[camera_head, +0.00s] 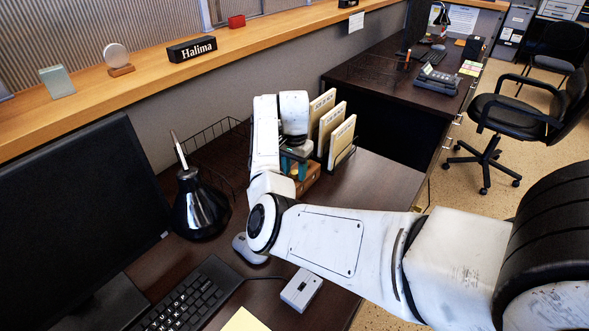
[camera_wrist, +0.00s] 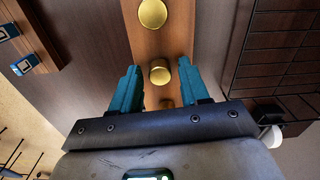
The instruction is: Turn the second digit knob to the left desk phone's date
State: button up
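A wooden block (camera_head: 309,183) stands on the near desk, mostly hidden behind my arm.
Upright folders (camera_head: 330,122) stand right beside my gripper, and a wire basket (camera_head: 212,143) is behind it. A black lamp (camera_head: 200,203), mouse (camera_head: 247,247), grey box (camera_head: 301,290), keyboard (camera_head: 187,297) and monitor (camera_head: 75,215) crowd the near desk. A chair (camera_head: 520,115) stands right.

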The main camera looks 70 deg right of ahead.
grip_shut()
jog(key=shift+r+n+p, duration=0.15)
jog(key=shift+n+p, duration=0.15)
jog(key=shift+p, duration=0.15)
jog(key=shift+r+n+p, duration=0.15)
jog(key=shift+n+p, duration=0.75)
jog(key=shift+p, duration=0.25)
jog(key=n+p, duration=0.6)
jog(key=n, duration=0.2)
jog(key=shift+f+n+p, duration=0.2)
jog(key=shift+n+p, duration=0.6)
jog(key=shift+n, duration=1)
